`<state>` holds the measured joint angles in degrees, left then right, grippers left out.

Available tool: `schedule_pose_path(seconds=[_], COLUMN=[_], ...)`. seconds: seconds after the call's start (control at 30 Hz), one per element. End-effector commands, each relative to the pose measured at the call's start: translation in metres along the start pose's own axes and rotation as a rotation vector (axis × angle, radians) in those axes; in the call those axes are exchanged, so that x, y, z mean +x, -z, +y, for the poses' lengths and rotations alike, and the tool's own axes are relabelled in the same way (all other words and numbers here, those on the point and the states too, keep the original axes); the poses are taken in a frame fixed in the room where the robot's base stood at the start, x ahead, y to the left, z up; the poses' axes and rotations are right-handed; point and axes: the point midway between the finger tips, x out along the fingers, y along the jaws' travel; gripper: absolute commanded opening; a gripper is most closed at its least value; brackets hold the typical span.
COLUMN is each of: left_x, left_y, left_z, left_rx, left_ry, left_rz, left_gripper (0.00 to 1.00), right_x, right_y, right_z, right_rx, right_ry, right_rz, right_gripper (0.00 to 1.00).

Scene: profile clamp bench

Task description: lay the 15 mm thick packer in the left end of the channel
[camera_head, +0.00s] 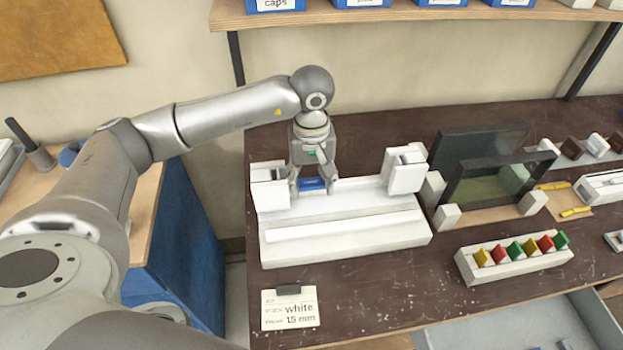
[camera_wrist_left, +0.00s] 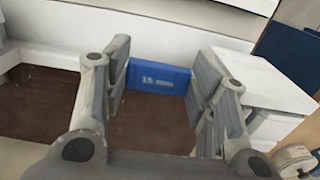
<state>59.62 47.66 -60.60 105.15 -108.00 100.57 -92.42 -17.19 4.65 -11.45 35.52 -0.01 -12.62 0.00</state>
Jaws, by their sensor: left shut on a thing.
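The blue packer (camera_head: 313,185) is between the fingers of my left gripper (camera_head: 312,182), near the left end of the white channel fixture (camera_head: 345,237). In the left wrist view the packer (camera_wrist_left: 160,79) reads "15 mm" and spans the gap between the fingertips (camera_wrist_left: 162,84). My left gripper is shut on it from both ends. A white end block (camera_head: 269,188) stands just left of the gripper, and another (camera_head: 403,171) is at the right end. Whether the packer touches the channel floor cannot be told. My right gripper is not in view.
A white rack (camera_head: 513,261) with several red, green and yellow pieces stands to the right. Dark framed panels (camera_head: 490,178) stand behind it. The bench front is mostly clear.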

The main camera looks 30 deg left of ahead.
Motion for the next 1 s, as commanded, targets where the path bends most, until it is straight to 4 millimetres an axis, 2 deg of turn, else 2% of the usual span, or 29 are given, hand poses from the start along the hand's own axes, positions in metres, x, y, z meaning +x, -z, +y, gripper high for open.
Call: schedule_pose_path(seconds=[1.0], left_x=[0.032], left_y=[0.0], left_z=[0.0], left_rx=[0.0], left_ry=[0.0], left_rz=[0.0], left_gripper=[0.42], right_x=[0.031], right_y=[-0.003], right_z=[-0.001], right_rx=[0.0], right_ry=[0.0], right_rz=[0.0], right_gripper=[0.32])
